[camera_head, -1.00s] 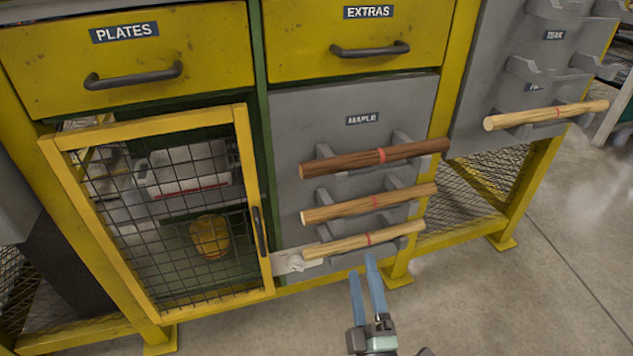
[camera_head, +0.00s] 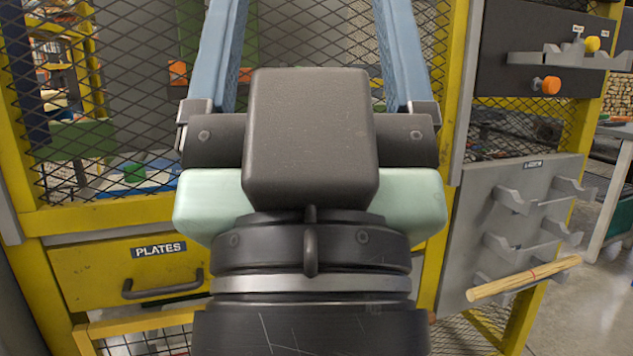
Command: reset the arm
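My gripper (camera_head: 310,25) fills the middle of the head view, close to the camera and raised. Its two blue fingers point up and stand wide apart, with nothing seen between them. The fingertips run out of the top of the picture. A pale wooden rod (camera_head: 523,280) with a red mark lies across the lowest holders of the grey rack panel (camera_head: 465,240) at the right. My gripper and wrist hide the middle of the workstation, including most of the maple panel and its rods.
The yellow PLATES drawer (camera_head: 90,270) is at the lower left, shut. Black mesh (camera_head: 140,100) in a yellow frame stands behind my gripper. A dark panel (camera_head: 500,75) with orange and yellow knobs is at the upper right. Open floor (camera_head: 590,310) shows at the lower right.

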